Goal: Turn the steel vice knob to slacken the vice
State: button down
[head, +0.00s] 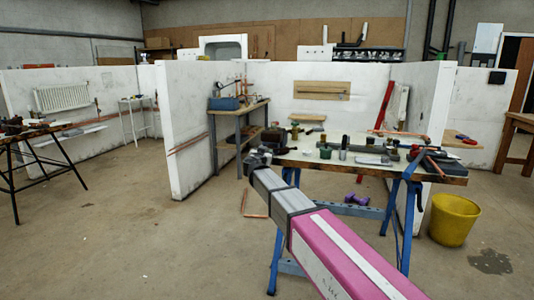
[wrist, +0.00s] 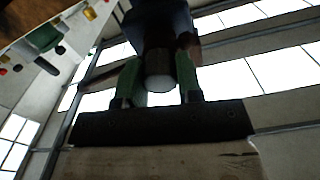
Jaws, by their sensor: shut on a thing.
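My gripper (wrist: 160,85) reaches up from the dark crossbar at the bottom of the wrist view. Its two green fingers are shut on the steel vice knob (wrist: 159,76), a light grey round piece, one finger on each side. The dark body of the vice (wrist: 162,22) is right behind the knob. In the head view my gripper (head: 255,161) is at the left end of the workbench, beside the dark vice (head: 272,138). The knob is too small or hidden there to make out.
The workbench (head: 341,162) on blue trestles carries several tools, cans and a red wrench. A yellow bucket (head: 454,219) stands on the floor to the right. A shelf unit (head: 240,110) stands behind to the left. The floor at front left is clear.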

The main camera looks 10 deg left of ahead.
jog(key=n, duration=0.7)
jog(key=shift+n, duration=0.3)
jog(key=n, duration=1.2)
jog(key=shift+w+n, duration=0.1)
jog(key=shift+n, duration=0.3)
jog(key=n, duration=0.6)
jog(key=shift+n, duration=0.3)
jog(key=c, duration=1)
grip_release()
jog(key=shift+w, duration=0.15)
jog(key=shift+o, duration=0.2)
